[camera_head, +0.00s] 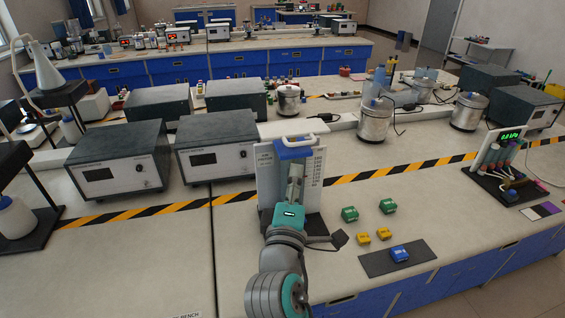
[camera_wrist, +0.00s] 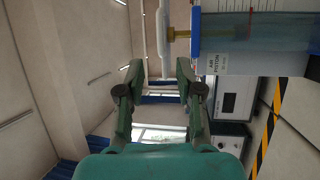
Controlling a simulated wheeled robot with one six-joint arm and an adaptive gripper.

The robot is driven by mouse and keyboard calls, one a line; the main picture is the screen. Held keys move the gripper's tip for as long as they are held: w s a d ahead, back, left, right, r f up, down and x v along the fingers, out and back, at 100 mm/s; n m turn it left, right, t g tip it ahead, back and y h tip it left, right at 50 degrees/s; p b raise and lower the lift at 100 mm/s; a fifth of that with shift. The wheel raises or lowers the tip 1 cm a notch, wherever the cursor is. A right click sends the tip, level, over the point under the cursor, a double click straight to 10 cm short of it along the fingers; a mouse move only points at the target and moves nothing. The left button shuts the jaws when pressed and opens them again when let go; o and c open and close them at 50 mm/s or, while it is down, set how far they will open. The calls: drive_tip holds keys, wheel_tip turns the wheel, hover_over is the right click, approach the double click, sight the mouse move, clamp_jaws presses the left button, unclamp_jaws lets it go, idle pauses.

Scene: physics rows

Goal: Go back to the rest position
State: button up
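My gripper (camera_head: 295,178) is in front of a white panel apparatus (camera_head: 266,178) on the near bench in the head view. In the wrist view my gripper (camera_wrist: 159,72) has its two fingers spread apart, with no object clearly held between them. The apparatus's clear, labelled cylinder (camera_wrist: 240,45) lies to the right of the fingers in that view. A white handle (camera_wrist: 162,32) shows just beyond the fingertips; I cannot tell whether they touch it. In the head view the handle (camera_head: 303,139) is above a blue cap (camera_head: 295,152).
Green blocks (camera_head: 349,214), yellow blocks (camera_head: 383,234) and a blue block (camera_head: 399,254) on a dark mat (camera_head: 377,264) lie right of my arm. Grey instrument boxes (camera_head: 118,158) stand left and behind. Metal pots (camera_head: 374,122) stand behind right.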

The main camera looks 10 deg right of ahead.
drive_tip(key=shift+f, duration=0.1)
drive_tip(key=s+d+f+m+g+y, duration=0.1)
drive_tip(key=s+f+y, duration=0.3)
drive_tip(key=s+f, duration=0.65)
drive_tip(key=s+d+f+m+g+y, duration=0.1)
drive_tip(key=s+f+y, duration=0.45)
drive_tip(key=f, duration=0.75)
drive_tip(key=s+d+f+m+g+h, duration=0.1)
drive_tip(key=s+m, duration=0.9)
drive_tip(key=s, duration=1.6)
drive_tip(key=shift+s+d+f+m+h, duration=0.2)
drive_tip(key=shift+s+d+m+h, duration=0.15)
drive_tip(key=shift+d, duration=0.35)
